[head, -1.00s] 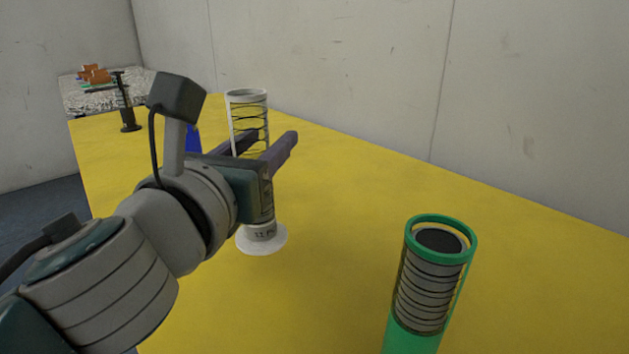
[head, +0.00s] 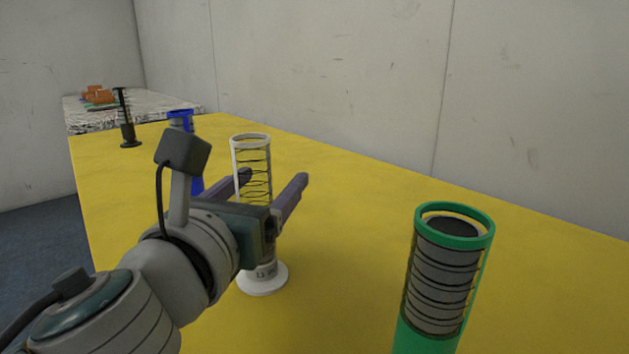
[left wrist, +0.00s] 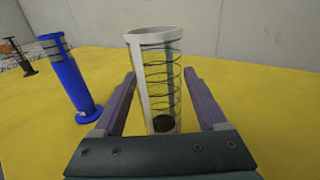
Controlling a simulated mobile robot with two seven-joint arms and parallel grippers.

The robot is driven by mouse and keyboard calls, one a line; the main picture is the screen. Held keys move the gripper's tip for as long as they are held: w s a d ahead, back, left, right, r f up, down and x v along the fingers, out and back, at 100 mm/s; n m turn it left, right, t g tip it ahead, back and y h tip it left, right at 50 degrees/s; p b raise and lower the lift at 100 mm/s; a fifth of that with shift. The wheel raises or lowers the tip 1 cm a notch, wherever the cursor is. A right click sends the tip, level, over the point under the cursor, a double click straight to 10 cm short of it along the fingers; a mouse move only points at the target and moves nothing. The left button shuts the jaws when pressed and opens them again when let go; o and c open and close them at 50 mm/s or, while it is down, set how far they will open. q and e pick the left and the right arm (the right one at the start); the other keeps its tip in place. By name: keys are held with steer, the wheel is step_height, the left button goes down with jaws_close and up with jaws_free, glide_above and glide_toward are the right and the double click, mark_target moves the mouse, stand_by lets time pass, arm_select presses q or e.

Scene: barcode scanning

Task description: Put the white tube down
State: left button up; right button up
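The white tube (head: 252,150) is a tall, open-topped cylinder with thin dark rings and a round white base (head: 262,279). It stands upright and appears to rest on the yellow table. My left gripper (head: 276,176) is open, with one finger on each side of the tube. In the left wrist view the tube (left wrist: 158,70) stands between the spread fingers (left wrist: 163,88), with a gap on both sides. The gripper body hides part of its lower half in the head view. My right gripper is in neither view.
A green tube (head: 440,340) stands at the front right of the yellow table (head: 350,270). A blue tube (head: 181,122) stands behind my left gripper. A black tube (head: 127,134) stands at the far left.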

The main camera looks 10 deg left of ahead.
arm_select(q)
steer(key=shift+r, duration=0.1)
steer(key=shift+s+r+p, duration=0.1)
steer(key=shift+r+p, duration=0.1)
steer(key=shift+p, duration=0.1)
steer(key=s, duration=1.1)
steer(key=shift+s+a, duration=0.4)
steer(key=shift+a, duration=0.05)
